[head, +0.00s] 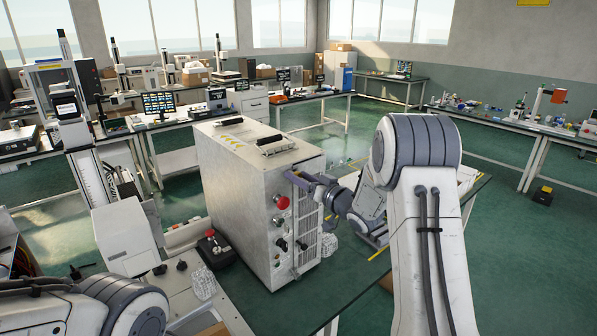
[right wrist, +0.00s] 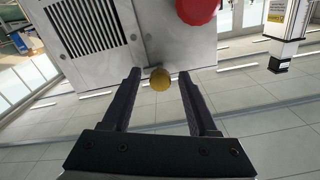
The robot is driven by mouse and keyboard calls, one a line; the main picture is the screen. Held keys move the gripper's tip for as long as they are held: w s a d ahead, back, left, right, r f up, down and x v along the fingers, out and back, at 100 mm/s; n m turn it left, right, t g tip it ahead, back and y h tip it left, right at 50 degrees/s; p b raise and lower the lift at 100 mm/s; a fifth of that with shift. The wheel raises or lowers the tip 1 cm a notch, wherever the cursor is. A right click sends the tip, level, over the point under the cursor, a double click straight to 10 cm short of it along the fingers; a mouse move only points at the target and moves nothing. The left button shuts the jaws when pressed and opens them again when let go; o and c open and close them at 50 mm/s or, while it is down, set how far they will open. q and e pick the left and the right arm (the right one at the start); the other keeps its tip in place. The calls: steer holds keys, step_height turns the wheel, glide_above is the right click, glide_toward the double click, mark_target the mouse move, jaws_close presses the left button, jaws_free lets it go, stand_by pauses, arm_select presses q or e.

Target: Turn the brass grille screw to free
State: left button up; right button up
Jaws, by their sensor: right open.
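The brass grille screw (right wrist: 160,79) shows in the right wrist view as a small round yellow head at the edge of the grey cabinet face. The slotted grille (right wrist: 88,27) is up and to the left of it. My right gripper (right wrist: 160,75) is open, its two dark fingers on either side of the screw with a visible gap to each. In the head view my right gripper (head: 294,177) is at the upper part of the cabinet's (head: 232,175) front face, and it hides the screw there.
A red knob (right wrist: 197,9) is close to the screw; red (head: 281,203) and black knobs line the cabinet front. A box with a red button (head: 212,240) sits beside the cabinet on the bench.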

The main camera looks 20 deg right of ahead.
steer(key=shift+w+a, duration=0.2)
steer(key=shift+w, duration=0.25)
steer(key=shift+c, duration=0.3)
jaws_close()
